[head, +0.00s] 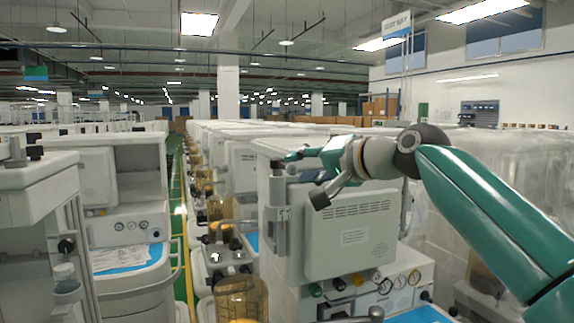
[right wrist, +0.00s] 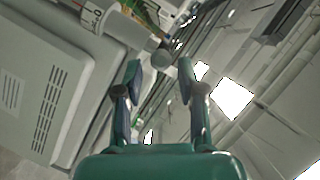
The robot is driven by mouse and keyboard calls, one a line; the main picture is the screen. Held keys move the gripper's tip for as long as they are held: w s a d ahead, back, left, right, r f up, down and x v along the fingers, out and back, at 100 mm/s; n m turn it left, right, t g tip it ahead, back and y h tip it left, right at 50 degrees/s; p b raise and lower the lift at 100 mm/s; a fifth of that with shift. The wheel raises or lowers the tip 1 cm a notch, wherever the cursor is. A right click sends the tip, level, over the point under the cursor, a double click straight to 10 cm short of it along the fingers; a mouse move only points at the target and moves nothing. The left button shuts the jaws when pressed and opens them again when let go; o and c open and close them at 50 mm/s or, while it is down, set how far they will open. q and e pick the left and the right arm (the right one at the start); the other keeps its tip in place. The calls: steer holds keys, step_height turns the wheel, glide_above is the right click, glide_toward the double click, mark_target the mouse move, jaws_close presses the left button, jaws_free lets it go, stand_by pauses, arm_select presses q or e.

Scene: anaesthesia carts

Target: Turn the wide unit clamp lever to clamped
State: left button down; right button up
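The wide unit (head: 350,235) is a pale grey box with vents and a label, standing right of centre in the head view. A grey vertical post with a clamp-like block (head: 283,213) runs along its left edge, with a small dark piece (head: 277,166) at its top. I cannot tell for sure which part is the lever, or its position. My right gripper (head: 303,178) is open and empty near the post's top; its fingers also show apart in the right wrist view (right wrist: 158,75). There, a grey round-ended part (right wrist: 162,57) is near the fingertips, contact unclear. My left gripper is out of view.
Gauges and knobs (head: 385,284) sit below the wide unit. An amber canister (head: 241,298) stands at its lower left. Other carts (head: 128,225) stand at the left, beyond a narrow green aisle (head: 179,215). Wrapped carts (head: 480,190) stand behind my right arm.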

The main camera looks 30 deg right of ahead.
mark_target(287, 169)
steer(key=x, duration=0.4)
steer(key=shift+w+f+p, duration=0.1)
steer(key=shift+w+p, duration=0.3)
jaws_close()
steer(key=shift+a, duration=0.1)
